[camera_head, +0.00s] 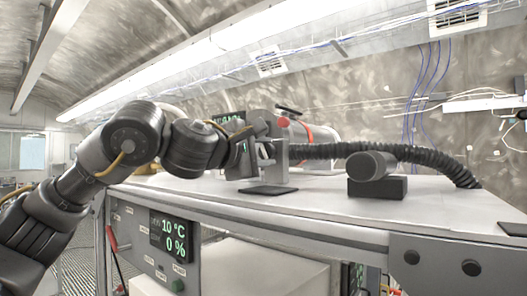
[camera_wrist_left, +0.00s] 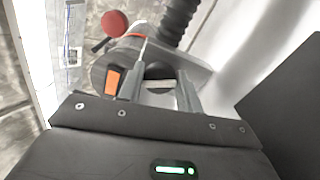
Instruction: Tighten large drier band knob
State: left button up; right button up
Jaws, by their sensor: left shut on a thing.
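The drier (camera_head: 318,132) is a pale cylinder with a red-orange band (camera_head: 307,132), lying on the bench behind a grey bracket (camera_head: 281,158). A red round knob (camera_head: 283,122) is at its near end; it also shows in the left wrist view (camera_wrist_left: 114,22). My left gripper (camera_head: 266,152) is at the bracket, below and left of the red knob. In the left wrist view its fingers (camera_wrist_left: 161,92) close around a small pale bar-like part (camera_wrist_left: 158,85), which appears to be the large drier band knob. The fingers partly hide it. My right gripper is out of view.
A black ribbed hose (camera_head: 400,150) runs right from the drier to the bench. A dark cylinder on a black block (camera_head: 377,188) stands to the right. A flat black pad (camera_head: 268,190) lies in front. The bench top (camera_head: 325,205) is otherwise clear at the front.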

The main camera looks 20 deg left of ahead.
pick_arm(q)
jog(key=shift+m, duration=0.6)
jog(key=o, duration=1)
jog(key=shift+f, duration=0.1)
